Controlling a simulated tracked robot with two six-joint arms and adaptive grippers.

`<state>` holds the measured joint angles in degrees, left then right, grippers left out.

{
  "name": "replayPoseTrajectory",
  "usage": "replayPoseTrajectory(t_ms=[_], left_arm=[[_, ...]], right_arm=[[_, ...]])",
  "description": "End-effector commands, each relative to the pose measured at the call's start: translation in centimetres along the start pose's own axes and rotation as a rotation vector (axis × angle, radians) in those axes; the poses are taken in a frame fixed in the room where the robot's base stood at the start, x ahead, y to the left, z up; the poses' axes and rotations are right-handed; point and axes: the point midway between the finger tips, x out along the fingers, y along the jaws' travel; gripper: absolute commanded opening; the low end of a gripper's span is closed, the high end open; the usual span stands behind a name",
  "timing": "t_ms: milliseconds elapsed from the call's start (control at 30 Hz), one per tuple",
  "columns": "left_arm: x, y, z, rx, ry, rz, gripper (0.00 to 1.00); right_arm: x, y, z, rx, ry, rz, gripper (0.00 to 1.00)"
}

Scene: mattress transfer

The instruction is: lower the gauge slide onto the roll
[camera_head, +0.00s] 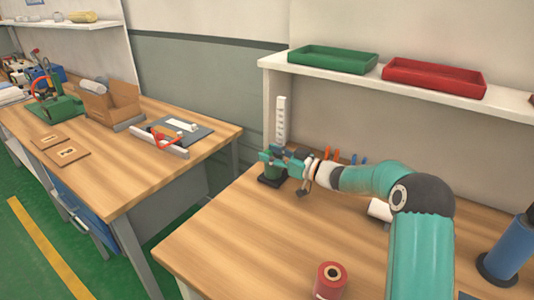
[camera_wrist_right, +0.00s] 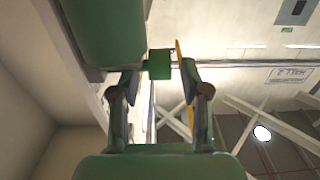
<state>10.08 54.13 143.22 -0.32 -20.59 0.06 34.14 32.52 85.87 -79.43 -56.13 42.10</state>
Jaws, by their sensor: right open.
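A height gauge stands on the right bench with a white notched post (camera_head: 281,118) upright. Low on it a green roll (camera_head: 271,174) seems to sit on a dark base, partly hidden by my right gripper (camera_head: 278,160). The right gripper is at the post, and its arm reaches in from the right. In the right wrist view the open fingers (camera_wrist_right: 158,100) stand either side of a small green block (camera_wrist_right: 159,65), likely the gauge slide's tab. I cannot tell whether they touch it. A larger green rounded shape (camera_wrist_right: 103,30) is at upper left there. My left gripper is out of view.
A red roll (camera_head: 331,279) stands at the bench's front, and a blue roll (camera_head: 512,248) at the right. Green (camera_head: 332,59) and red (camera_head: 434,78) trays lie on the shelf above. Bare wood is left of the red roll. The left bench (camera_head: 115,180) holds other items.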

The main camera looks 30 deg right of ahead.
Motion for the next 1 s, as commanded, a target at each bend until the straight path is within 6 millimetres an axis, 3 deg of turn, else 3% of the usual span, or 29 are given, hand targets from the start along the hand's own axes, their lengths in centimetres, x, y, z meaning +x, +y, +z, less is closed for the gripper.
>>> replayPoseTrajectory(t_ms=[300,500,667,1000], left_arm=[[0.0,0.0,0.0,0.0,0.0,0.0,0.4],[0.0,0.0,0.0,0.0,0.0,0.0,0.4],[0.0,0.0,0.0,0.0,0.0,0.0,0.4],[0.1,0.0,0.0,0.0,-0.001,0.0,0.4]], right_arm=[[-6.4,0.2,0.1,0.0,-0.002,0.005,0.46],[-9.3,0.1,0.2,0.001,-0.002,0.003,0.46],[-10.2,0.1,0.2,0.0,-0.002,0.002,0.46],[-10.3,0.0,0.2,0.0,-0.002,0.001,0.46]])
